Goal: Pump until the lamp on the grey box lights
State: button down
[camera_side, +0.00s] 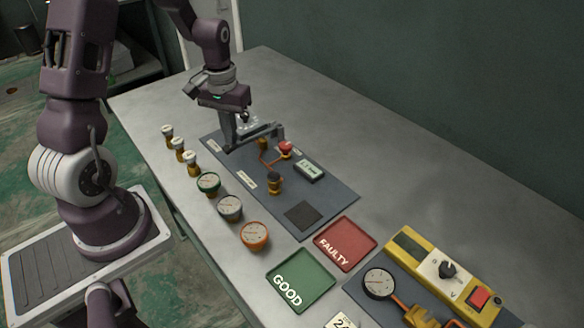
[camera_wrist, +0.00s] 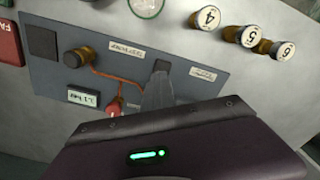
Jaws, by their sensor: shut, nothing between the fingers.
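My gripper (camera_side: 250,133) is shut and empty over the far end of the dark board (camera_side: 335,198). In the wrist view its shut fingers (camera_wrist: 160,80) stand in front of the board and hide part of it. The board carries a red knob (camera_side: 286,148), a small display (camera_side: 309,171) and a brass fitting with a dark cap (camera_side: 274,184), joined by orange lines. These also show in the wrist view: the red knob (camera_wrist: 114,107), the display (camera_wrist: 84,97) and the brass fitting (camera_wrist: 78,57). I cannot make out a grey box with a lamp, or clearly a pump.
Three gauges, green (camera_side: 208,183), grey (camera_side: 230,207) and orange (camera_side: 254,235), and numbered brass pieces (camera_side: 178,148) line the left. A green GOOD tray (camera_side: 300,280), a red FAULTY tray (camera_side: 345,243) and a yellow unit (camera_side: 446,270) stand nearer. The table behind the board is clear.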

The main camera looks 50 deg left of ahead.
jog(key=shift+f, duration=0.35)
notch_tip(320, 180, up, 5)
jog(key=shift+r, duration=0.1)
jog(key=shift+f, duration=2.6)
notch_tip(320, 180, up, 5)
jog(key=shift+r, duration=0.1)
